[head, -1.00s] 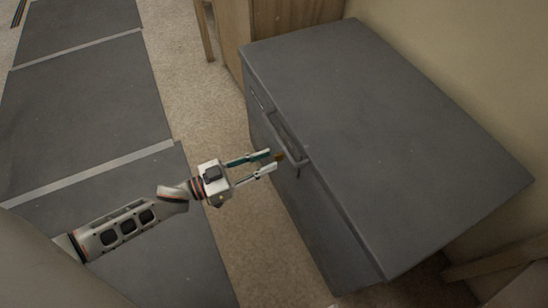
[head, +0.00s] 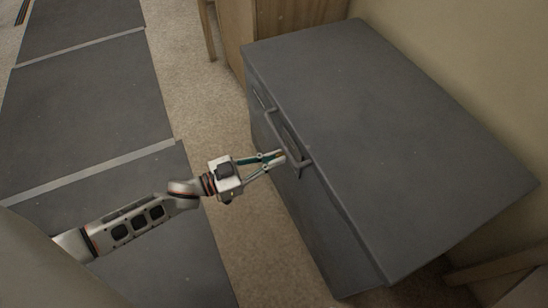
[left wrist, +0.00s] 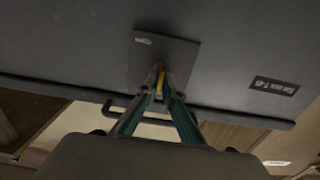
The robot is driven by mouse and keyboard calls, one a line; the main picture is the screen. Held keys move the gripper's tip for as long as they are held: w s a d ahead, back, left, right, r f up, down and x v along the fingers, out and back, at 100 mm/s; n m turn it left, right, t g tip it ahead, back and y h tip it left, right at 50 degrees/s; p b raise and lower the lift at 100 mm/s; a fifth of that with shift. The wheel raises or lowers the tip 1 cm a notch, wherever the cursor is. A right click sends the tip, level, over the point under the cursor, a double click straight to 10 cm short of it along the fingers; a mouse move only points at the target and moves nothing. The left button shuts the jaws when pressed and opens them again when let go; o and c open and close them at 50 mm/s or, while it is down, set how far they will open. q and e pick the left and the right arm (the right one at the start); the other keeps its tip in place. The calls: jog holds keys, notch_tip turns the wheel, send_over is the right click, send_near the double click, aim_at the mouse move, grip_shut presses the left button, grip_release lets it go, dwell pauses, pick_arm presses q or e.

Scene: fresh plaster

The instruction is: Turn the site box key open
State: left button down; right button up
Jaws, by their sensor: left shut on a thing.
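The site box (head: 390,150) is a large dark grey chest with a flat closed lid. Its front faces left in the head view. The key (left wrist: 160,80) shows in the left wrist view as a small yellow-orange piece standing out from a dark square plate (left wrist: 185,58) on the box front. My left gripper (head: 279,157) is at the box front, with its fingers closed in on the key. In the left wrist view the green-sided fingertips (left wrist: 161,92) meet around it. The fingers hide part of the key. My right gripper is in neither view.
A bar handle (head: 289,144) juts from the box front close to my left fingers. A small label (left wrist: 274,86) is on the box front. A wooden cabinet (head: 275,18) stands behind. Dark mats (head: 90,90) cover the floor left.

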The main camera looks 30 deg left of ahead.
pick_arm(q)
jog(key=shift+m, duration=0.3)
jog(key=shift+s+d+f+m+b, duration=0.1)
jog(key=shift+f+m+b, duration=0.15)
jog(key=shift+m, duration=3.6)
jog(key=shift+s+d+f+m+b, duration=0.15)
jog(key=shift+m+b, duration=0.2)
jog(key=shift+m, duration=3.45)
jog(key=shift+w+a+f+m+b, duration=0.1)
jog(key=shift+f+m+b, duration=0.15)
jog(key=shift+m, duration=3.6)
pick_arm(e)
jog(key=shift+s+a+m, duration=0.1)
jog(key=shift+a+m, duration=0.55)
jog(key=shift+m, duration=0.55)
pick_arm(q)
jog(key=c, duration=2.2)
grip_release()
